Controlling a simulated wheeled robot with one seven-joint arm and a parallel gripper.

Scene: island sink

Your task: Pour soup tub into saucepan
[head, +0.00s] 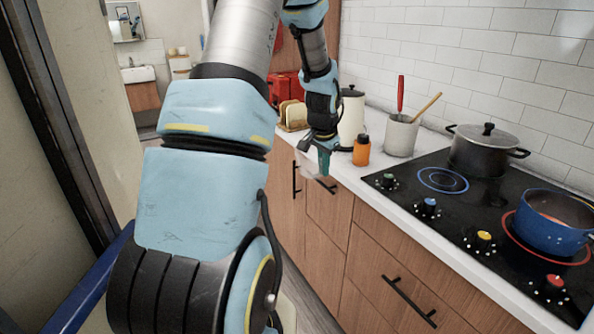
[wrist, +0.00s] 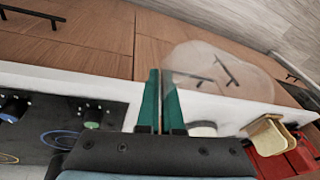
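The soup tub (wrist: 215,68) is a clear, see-through container in the wrist view, with its near edge between my gripper's teal fingers. In the head view the tub (head: 309,163) is a faint pale shape below my gripper (head: 324,160), out in front of the counter edge. My gripper (wrist: 161,100) is nearly closed, pinching the tub's wall. The tub looks tilted, and I see no soup in it. The blue saucepan (head: 548,236) stands on the front right burner, whose ring glows red. Something orange-brown shows inside it.
A black lidded pot (head: 486,155) stands at the back of the black cooktop (head: 455,215). An orange bottle (head: 361,151), a utensil crock (head: 401,137), a white canister (head: 351,120) and a bread holder (head: 293,116) stand on the counter. The front left burner is clear.

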